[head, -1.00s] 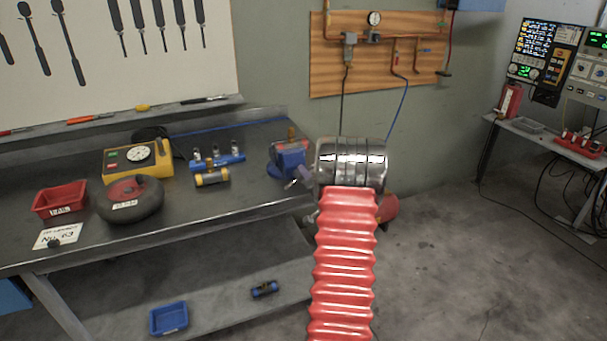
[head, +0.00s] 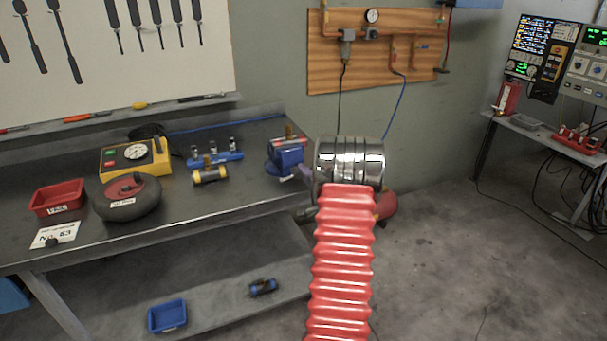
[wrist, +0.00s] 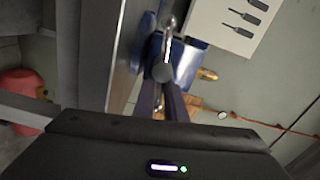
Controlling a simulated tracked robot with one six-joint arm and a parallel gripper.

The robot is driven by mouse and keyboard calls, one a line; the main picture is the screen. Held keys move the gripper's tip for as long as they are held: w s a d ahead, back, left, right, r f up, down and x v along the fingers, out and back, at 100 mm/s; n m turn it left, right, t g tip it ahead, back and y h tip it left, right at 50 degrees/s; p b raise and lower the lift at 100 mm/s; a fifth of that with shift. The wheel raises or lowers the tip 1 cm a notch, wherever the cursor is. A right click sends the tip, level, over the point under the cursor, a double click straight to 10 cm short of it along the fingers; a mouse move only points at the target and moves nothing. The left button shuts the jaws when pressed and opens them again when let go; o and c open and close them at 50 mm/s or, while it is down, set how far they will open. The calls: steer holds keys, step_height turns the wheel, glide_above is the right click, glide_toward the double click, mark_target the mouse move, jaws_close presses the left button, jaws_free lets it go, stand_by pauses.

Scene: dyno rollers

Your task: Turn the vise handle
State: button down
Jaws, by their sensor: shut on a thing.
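The blue vise (head: 287,160) is on the right end of the dark workbench, with a brass-coloured piece at its top. In the wrist view the blue vise body (wrist: 188,62) is close, and its silver handle (wrist: 168,32) runs up from a round grey screw end. My gripper (wrist: 160,92) is shut on the handle, its dark fingers either side of it just below the screw end. The exact contact is partly hidden. In the head view my gripper (head: 304,173) is small beside the vise, partly hidden by my silver wrist and red arm sleeve.
The workbench (head: 225,205) holds a red bin (head: 57,198), a round dark-and-red item (head: 127,197), a yellow gauge box (head: 135,157) and a blue fixture (head: 215,160). A lower shelf has a blue bin (head: 167,316). Floor to the right is clear.

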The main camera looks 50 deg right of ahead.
steer(key=shift+w+a+f, duration=0.2)
steer(key=shift+a+f, duration=0.25)
steer(key=c, duration=1.8)
jaws_free()
steer(key=shift+c, duration=0.2)
steer(key=shift+o, duration=0.5)
steer(key=shift+s+d+r, duration=0.1)
steer(key=shift+d+r, duration=0.1)
steer(key=shift+r, duration=0.05)
steer(key=shift+s, duration=0.1)
steer(key=v, duration=1.3)
steer(key=shift+s+a, duration=0.15)
steer(key=shift+s, duration=0.05)
